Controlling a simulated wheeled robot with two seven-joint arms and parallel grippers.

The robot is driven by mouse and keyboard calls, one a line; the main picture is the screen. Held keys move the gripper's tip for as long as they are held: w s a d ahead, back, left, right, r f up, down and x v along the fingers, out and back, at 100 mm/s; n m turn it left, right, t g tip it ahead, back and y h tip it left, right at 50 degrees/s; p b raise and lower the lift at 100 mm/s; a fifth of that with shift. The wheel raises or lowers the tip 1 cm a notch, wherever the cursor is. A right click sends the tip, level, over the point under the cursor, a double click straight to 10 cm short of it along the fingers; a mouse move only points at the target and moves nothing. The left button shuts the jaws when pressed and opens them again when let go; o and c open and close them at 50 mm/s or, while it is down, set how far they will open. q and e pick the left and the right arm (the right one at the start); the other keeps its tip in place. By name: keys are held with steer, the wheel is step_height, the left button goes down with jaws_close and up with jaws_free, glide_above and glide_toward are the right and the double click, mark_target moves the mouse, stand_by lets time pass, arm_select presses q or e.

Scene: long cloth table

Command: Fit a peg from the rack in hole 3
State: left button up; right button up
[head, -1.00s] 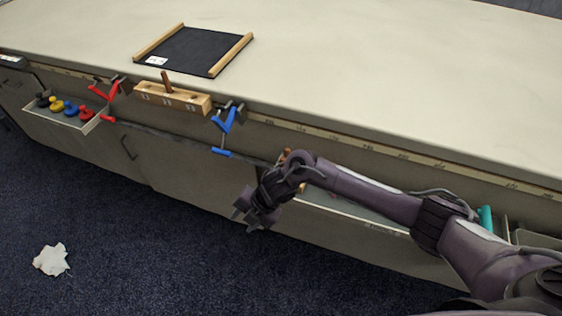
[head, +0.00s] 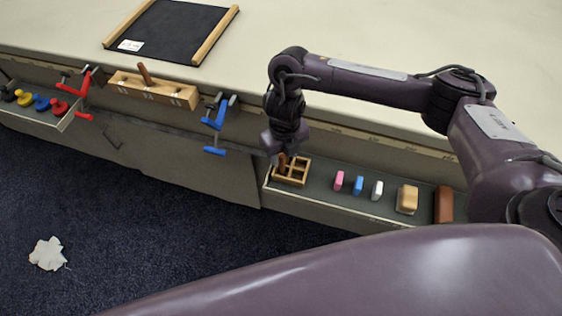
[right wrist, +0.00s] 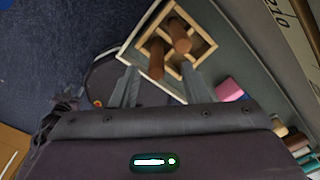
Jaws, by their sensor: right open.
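The wooden rack (head: 303,171), a small divided frame, sits at the left end of the grey tray. In the right wrist view the rack (right wrist: 207,50) holds two brown pegs, one farther (right wrist: 180,38) and one nearer (right wrist: 157,62). My right gripper (head: 283,153) points down over the rack. In its wrist view the open fingers (right wrist: 161,82) stand either side of the nearer peg, with no clear grip on it. The wooden hole block (head: 180,96) is at the table's front edge, with a tilted peg (head: 145,74) at its middle hole. Its labels are too small to read. My left gripper is out of view.
A red clamp (head: 84,92) and a blue clamp (head: 217,117) flank the block. A black mat (head: 170,35) with wooden side strips lies behind it. The tray (head: 330,207) also holds pink, blue, white and tan pieces. A left tray (head: 67,121) holds coloured knobs.

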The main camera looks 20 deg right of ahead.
mark_target(282, 164)
steer(key=f+b, duration=0.1)
steer(key=f, duration=0.4)
steer(key=shift+w+a+f+b, duration=0.1)
steer(key=shift+a+f+b, duration=0.1)
steer(key=shift+f+b, duration=0.15)
jaws_close()
